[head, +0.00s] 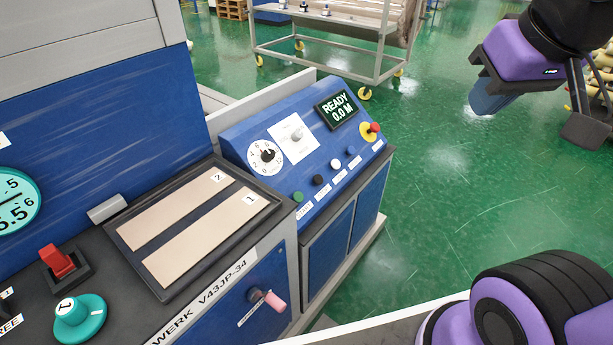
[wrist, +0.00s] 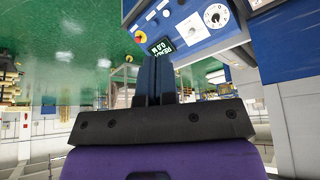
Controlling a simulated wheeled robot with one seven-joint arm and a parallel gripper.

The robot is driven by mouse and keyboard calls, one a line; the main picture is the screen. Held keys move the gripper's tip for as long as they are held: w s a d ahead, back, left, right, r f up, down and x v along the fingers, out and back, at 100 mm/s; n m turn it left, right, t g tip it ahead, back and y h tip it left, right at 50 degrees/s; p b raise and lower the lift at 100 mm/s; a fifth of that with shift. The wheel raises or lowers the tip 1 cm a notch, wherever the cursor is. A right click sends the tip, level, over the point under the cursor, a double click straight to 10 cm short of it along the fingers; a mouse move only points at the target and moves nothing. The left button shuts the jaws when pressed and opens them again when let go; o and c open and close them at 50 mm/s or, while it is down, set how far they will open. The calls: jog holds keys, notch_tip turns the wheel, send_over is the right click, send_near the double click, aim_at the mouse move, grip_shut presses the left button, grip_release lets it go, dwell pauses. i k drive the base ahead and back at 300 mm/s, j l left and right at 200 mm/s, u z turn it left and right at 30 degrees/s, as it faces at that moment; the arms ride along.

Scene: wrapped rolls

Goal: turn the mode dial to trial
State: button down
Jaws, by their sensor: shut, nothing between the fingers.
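The blue sloped control panel (head: 310,150) stands in the middle of the head view. It carries a round white dial with numbers and a black knob (head: 265,155), and a square white plate with a pale knob (head: 297,135). The plate's lettering is too small to read, so I cannot tell its setting or which is the mode dial. In the wrist view the round dial (wrist: 215,16) and the square plate (wrist: 188,26) appear upside down. My gripper (head: 490,98) is at the upper right, well apart from the panel. Its fingers (wrist: 155,75) are shut and empty.
The panel also has a display reading READY 0.0 M (head: 337,110), a red knob on yellow (head: 372,130) and several push buttons. A teal knob (head: 80,318) and red switch (head: 58,260) are at the lower left. A metal cart (head: 330,60) stands behind; green floor (head: 460,190) is clear.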

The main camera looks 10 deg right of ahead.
aim_at(298, 135)
jog(key=i+l+u, duration=0.15)
jog(key=i+l, duration=0.7)
